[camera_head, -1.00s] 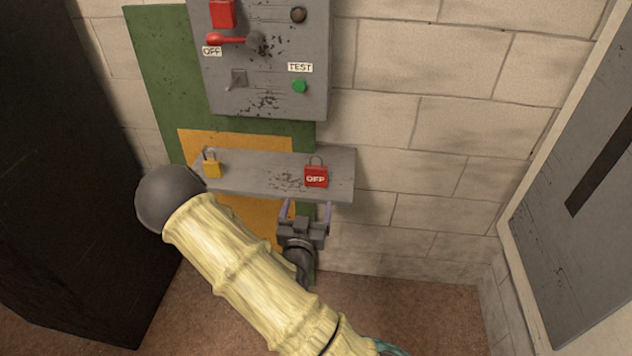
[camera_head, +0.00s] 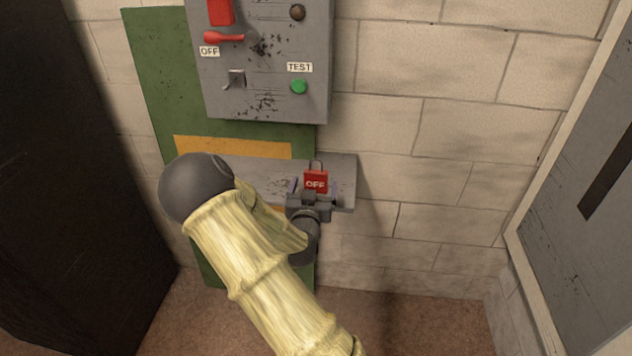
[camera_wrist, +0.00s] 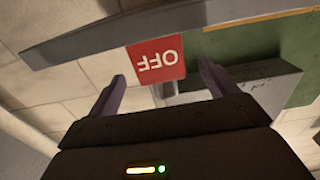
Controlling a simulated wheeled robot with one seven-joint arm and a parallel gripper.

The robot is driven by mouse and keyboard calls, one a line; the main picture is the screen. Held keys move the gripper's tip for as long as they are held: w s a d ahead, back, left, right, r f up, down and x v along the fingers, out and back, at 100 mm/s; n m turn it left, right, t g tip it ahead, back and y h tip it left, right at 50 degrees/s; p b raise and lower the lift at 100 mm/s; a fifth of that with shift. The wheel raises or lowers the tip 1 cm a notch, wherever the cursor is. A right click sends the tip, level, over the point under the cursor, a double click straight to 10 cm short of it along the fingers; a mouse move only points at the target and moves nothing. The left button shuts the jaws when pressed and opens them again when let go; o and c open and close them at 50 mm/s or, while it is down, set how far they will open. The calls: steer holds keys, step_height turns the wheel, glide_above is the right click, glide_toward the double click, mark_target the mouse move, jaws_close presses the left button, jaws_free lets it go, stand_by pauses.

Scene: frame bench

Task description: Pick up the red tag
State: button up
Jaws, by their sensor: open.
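The red tag (camera_head: 315,181), marked "OFF", stands at the right part of the grey shelf (camera_head: 344,170), with a loop on top. In the wrist view the red tag (camera_wrist: 157,58) appears upside down, ahead of and between my two fingertips. My gripper (camera_head: 314,187) is open at the shelf's front edge, one finger to each side of the tag. In the wrist view my gripper (camera_wrist: 161,78) has clear gaps between both fingers and the tag, and holds nothing. The lower edge of the tag is hidden by my gripper in the head view.
A grey panel (camera_head: 265,80) with a red lever (camera_head: 225,38), a switch and a green button (camera_head: 299,87) is above the shelf. A dark cabinet (camera_head: 75,180) stands at left and a framed grey panel (camera_head: 575,200) at right. My arm covers the shelf's left part.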

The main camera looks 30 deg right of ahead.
mark_target(315, 181)
steer(key=shift+w+d, duration=0.2)
steer(key=shift+w, duration=0.15)
steer(key=x, duration=0.5)
steer(key=shift+d+f, duration=0.1)
steer(key=shift+f, duration=0.15)
steer(key=shift+c, duration=0.3)
steer(key=c, duration=1)
